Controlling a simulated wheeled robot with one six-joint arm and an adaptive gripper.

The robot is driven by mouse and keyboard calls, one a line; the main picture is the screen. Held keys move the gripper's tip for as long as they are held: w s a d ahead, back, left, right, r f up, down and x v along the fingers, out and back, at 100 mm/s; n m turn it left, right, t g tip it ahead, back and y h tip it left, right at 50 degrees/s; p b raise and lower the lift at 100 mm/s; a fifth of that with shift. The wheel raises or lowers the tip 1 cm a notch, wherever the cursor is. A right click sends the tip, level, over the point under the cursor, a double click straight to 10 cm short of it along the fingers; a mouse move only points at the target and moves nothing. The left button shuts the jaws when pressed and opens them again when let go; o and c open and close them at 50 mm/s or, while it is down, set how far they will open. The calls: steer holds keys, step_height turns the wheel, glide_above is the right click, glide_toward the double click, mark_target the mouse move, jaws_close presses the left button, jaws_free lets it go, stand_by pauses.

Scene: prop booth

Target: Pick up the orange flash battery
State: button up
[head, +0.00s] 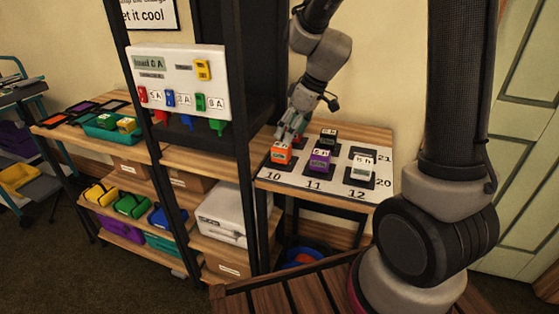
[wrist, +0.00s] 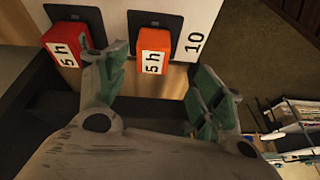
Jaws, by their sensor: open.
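The orange flash battery (head: 281,155) sits on a dark square at the number 10 of the white numbered mat (head: 295,178). In the wrist view the orange battery (wrist: 153,42) has a "5 h" label and shows ahead of the gap between my fingers. My gripper (head: 286,136) is open and empty, low over the mat close behind the orange battery. In the wrist view my gripper (wrist: 160,72) has one finger on each side of the battery's line. I cannot tell whether a finger touches it.
A red battery (wrist: 60,44) stands beside the orange one, near my left finger in the wrist view. Purple (head: 319,160), white (head: 361,169) and green (head: 328,136) batteries stand on the mat. A black shelf frame (head: 262,70) rises left of the mat.

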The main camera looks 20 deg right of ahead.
mark_target(282, 145)
steer(key=shift+w+a+n+t, duration=0.15)
steer(key=shift+w+n+t, duration=0.25)
steer(key=shift+n, duration=0.6)
steer(key=x, duration=0.7)
steer(key=shift+f, duration=0.4)
steer(key=c, duration=1.3)
steer(key=shift+r, duration=0.1)
steer(key=shift+c, duration=0.2)
